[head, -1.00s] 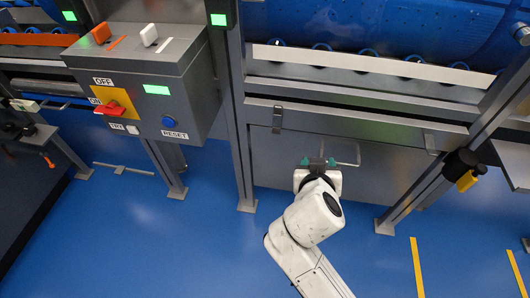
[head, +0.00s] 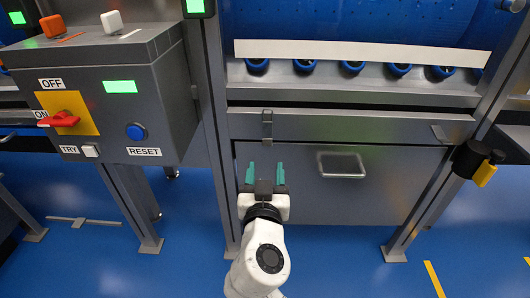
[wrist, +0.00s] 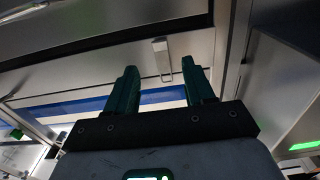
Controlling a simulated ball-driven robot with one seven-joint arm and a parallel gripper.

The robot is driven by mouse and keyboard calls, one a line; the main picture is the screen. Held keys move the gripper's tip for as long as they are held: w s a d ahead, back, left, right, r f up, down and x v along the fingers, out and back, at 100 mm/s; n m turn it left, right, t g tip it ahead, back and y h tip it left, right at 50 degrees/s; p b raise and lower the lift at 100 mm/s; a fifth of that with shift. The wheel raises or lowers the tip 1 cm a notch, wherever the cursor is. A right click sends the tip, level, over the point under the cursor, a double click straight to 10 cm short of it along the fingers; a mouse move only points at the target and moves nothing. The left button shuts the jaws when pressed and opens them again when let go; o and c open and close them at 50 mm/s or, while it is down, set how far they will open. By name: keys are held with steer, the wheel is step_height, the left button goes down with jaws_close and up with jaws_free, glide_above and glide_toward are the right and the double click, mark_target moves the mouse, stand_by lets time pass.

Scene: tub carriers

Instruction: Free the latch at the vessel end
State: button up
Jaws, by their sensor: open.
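A grey metal latch (head: 267,124) stands upright at the left end of the panel, across the seam between the upper rail and the panel (head: 400,185). A second latch (head: 438,133) sits at the right end and looks tilted. Which end is the vessel end I cannot tell. My gripper (head: 265,168) is open and empty, its green fingers pointing up just below the left latch. In the wrist view, the latch (wrist: 161,58) shows between and beyond the fingertips, and I see no contact.
A wire handle (head: 341,165) is on the panel, right of my gripper. A control box (head: 120,100) with a red switch stands at the left. A frame post (head: 218,130) is close to my gripper's left. A black-and-yellow device (head: 473,162) hangs on the right post.

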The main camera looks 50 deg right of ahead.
mark_target(267, 144)
steer(key=b+x, duration=0.1)
steer(key=x, duration=0.8)
jaws_close()
stand_by(0.4)
